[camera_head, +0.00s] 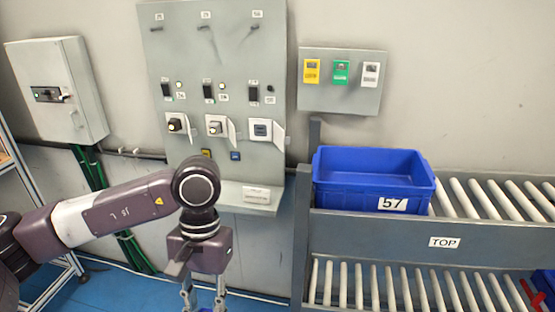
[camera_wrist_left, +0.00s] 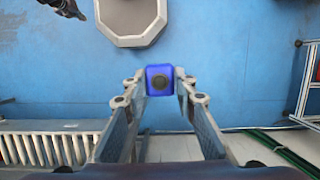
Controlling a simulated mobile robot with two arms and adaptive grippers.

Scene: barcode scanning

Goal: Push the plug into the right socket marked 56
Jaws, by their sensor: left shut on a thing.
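The blue plug (camera_wrist_left: 160,72), with a dark round middle, is between the fingertips of my left gripper in the left wrist view. My left gripper (camera_head: 205,301) is shut on it and points down at the bottom of the head view, in front of and below the grey panel. The right socket (camera_head: 262,130) is a white square with a grey-blue face and its lid swung open to the right. Its small label (camera_head: 257,14) seems to be the one at the panel's top right, too small to read surely. The plug is apart from the socket. My right gripper is not in view.
The grey panel (camera_head: 225,60) also bears a left socket (camera_head: 176,124) and a middle socket (camera_head: 216,127), with switches above. A ledge (camera_head: 235,195) juts out below. A blue crate (camera_head: 340,198) marked 57 stands on the roller rack at right. A grey cabinet (camera_head: 60,110) hangs left.

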